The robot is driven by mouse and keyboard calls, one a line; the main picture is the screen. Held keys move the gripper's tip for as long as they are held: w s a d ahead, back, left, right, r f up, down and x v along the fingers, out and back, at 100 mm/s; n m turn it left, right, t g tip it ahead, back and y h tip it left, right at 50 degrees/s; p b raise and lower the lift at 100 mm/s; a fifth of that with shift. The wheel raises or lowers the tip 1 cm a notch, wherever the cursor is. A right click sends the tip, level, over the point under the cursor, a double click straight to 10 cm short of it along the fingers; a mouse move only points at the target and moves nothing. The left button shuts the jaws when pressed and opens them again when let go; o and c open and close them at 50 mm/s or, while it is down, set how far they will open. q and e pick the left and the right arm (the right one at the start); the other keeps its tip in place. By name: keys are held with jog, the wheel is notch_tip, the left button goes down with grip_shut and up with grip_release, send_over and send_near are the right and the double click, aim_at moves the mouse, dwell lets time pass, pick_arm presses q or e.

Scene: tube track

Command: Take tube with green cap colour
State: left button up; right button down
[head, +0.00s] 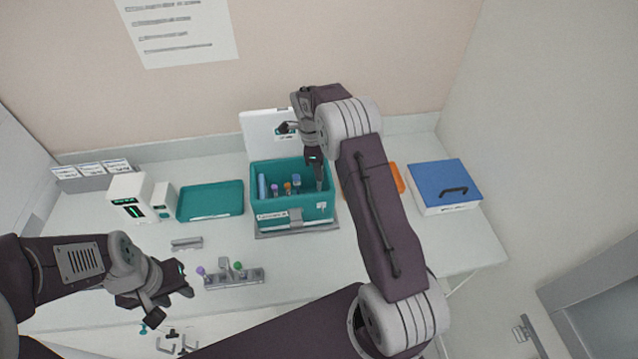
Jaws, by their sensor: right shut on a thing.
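A tube with a green cap (238,266) stands in the grey rack (252,282) at the front of the table. A purple-capped tube (200,271) is at the rack's left end. My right gripper (316,163) is over the right side of the teal box (292,210). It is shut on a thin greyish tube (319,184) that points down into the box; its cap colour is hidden. Several other tubes (275,190) show inside the box. My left gripper (182,282) is open and empty, left of the rack.
The box's white lid (262,126) stands up behind it. A teal tray (210,201), a white device (131,199) and a small grey block (187,243) are to the left. A blue-lidded box (444,182) and an orange item (397,177) are to the right.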

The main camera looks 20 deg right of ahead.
notch_tip(320, 180, up, 12)
jog(key=shift+f+b, duration=0.25)
jog(key=shift+b, duration=0.3)
